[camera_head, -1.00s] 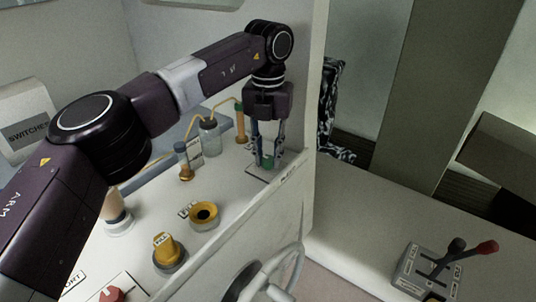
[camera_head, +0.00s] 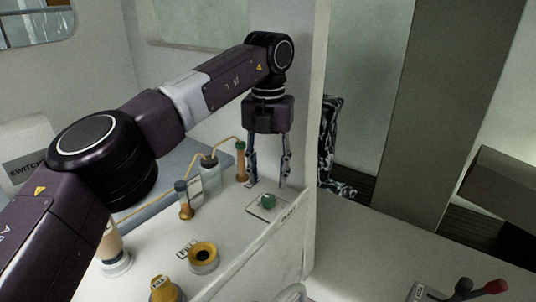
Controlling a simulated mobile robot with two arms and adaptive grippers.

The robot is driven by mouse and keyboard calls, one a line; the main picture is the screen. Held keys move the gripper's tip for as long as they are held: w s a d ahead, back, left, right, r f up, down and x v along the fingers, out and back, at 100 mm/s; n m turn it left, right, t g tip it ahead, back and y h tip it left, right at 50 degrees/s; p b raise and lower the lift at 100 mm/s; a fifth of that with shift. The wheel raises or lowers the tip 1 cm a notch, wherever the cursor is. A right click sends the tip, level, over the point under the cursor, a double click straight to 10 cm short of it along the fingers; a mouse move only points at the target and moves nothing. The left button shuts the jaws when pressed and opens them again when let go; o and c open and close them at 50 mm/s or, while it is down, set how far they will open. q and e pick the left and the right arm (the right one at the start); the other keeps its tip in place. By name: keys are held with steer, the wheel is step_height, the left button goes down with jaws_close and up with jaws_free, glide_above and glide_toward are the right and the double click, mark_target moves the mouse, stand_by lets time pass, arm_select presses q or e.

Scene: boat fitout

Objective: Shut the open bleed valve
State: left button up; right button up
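A small green valve knob (camera_head: 268,200) sits on a pale square plate (camera_head: 262,212) near the right end of the white counter. My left gripper (camera_head: 269,184) points down just above it, fingers spread on either side, with nothing between them. The fingertips appear clear of the knob. I cannot tell from the knob's shape whether the valve is open or shut. My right gripper is not in view.
A clear bottle (camera_head: 211,176) with yellow tubing, an amber-based bottle (camera_head: 186,203) and a green-topped brown cylinder (camera_head: 241,161) stand left of the plate. A yellow ring fitting (camera_head: 204,254) lies nearer. A white wall post rises right behind my gripper.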

mark_target(268, 197)
arm_select(q)
step_height(268, 197, up, 6)
steer(key=shift+r, duration=0.15)
